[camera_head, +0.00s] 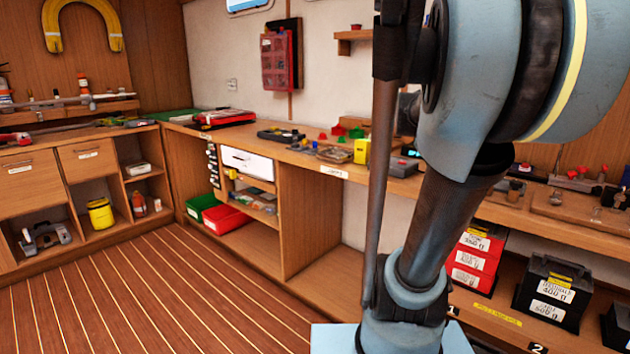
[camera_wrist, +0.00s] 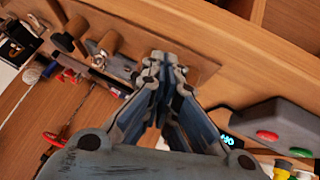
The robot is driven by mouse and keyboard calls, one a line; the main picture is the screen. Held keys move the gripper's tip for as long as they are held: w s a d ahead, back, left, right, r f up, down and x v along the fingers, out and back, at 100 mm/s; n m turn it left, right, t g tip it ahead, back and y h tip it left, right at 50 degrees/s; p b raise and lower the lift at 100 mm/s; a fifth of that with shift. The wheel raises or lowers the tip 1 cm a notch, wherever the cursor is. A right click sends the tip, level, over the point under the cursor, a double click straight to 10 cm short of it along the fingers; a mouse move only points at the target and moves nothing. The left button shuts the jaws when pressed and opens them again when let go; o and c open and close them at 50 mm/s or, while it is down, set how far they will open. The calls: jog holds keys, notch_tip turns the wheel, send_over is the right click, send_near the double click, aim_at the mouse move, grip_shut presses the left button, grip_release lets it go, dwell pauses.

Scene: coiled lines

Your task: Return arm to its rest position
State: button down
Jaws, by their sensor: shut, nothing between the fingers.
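My arm fills the right half of the head view, with its blue-grey links in front of the workbench. My gripper (camera_wrist: 163,68) shows in the wrist view, with its fingers together and nothing between them. It points over the wooden bench, and I cannot tell its height above the surface. In the head view the gripper is not visible.
The wooden workbench (camera_head: 300,158) runs along the back wall with tools on it. A grey box with red and green buttons (camera_wrist: 270,125) lies right of my gripper. Labelled black cases (camera_head: 555,290) stand low at right. The plank floor (camera_head: 150,300) is clear at left.

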jog(key=s+a+f+n+y, duration=0.3)
jog(key=s+a+f+n, duration=0.1)
jog(key=s+a+f, duration=0.3)
jog(key=s+a+f+n+g+y, duration=0.1)
jog(key=s+a+f+n+y, duration=0.3)
jog(key=s+a+f, duration=0.4)
jog(key=a+f, duration=0.4)
jog(key=a, duration=0.1)
jog(key=shift+s+a+f+y, duration=0.25)
jog(key=shift+s+a+y, duration=0.05)
jog(key=shift+a, duration=0.1)
jog(key=shift+d, duration=0.15)
